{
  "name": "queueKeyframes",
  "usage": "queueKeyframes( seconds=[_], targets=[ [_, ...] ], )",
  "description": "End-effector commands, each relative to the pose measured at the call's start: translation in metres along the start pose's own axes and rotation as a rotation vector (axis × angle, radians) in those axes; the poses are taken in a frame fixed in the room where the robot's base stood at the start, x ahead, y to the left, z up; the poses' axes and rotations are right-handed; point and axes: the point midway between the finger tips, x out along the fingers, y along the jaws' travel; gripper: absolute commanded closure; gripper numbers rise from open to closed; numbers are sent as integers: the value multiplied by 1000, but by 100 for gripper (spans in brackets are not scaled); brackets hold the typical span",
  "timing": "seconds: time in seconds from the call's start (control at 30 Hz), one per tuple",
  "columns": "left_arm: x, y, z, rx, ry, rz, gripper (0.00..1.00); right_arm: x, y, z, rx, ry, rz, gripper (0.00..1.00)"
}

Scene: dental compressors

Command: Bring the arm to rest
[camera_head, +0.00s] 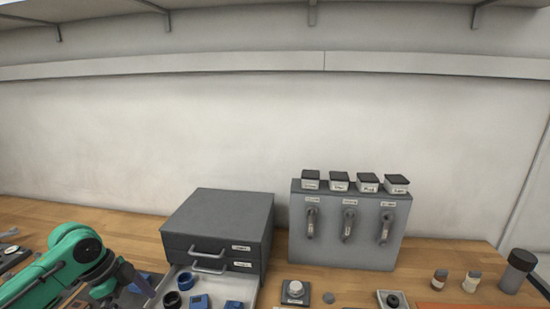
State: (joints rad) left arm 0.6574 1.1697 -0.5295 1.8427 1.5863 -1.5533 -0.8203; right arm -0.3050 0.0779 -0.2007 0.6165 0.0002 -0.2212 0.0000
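My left arm comes in from the lower left, green with dark joints. Its gripper (128,277) is at the left of the open drawer, low over the table. The fingers are small and partly hidden, so I cannot tell whether they are open or shut, and no held thing is clearly visible. My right arm and gripper are not in view.
A grey drawer cabinet (222,210) has a pulled-out drawer (252,283) holding blue and dark parts. A grey panel box (335,250) with levers stands right of it.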

Motion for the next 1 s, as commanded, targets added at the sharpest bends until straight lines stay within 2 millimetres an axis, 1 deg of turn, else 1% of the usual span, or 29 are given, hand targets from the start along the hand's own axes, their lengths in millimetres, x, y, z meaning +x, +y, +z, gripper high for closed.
queueKeyframes(
  seconds=[0.03, 0.17, 0.37, 0.5, 0.6, 0.7, 0.8, 0.87, 0.97, 1.0],
  targets=[
    [12, 4, -4, 2, -6, 11, 0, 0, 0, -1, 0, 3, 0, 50],
    [38, 12, -10, -6, -29, 14, 0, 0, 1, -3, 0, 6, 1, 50],
    [85, 33, -26, -41, -50, 2, 0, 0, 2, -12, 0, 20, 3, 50],
    [120, 56, -40, -110, -46, -30, 0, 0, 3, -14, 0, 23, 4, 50],
    [140, 74, -48, -195, -30, -69, 0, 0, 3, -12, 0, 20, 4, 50],
    [152, 92, -51, -316, -11, -117, 0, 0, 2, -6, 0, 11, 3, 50],
    [157, 109, -47, -465, 1, -174, 0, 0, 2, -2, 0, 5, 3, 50],
    [157, 118, -40, -563, 3, -210, 0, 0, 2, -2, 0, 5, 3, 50],
    [154, 134, -24, -727, -6, -270, 0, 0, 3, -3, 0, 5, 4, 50],
    [151, 140, -15, -792, -14, -294, 0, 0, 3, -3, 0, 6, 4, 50]
  ],
)
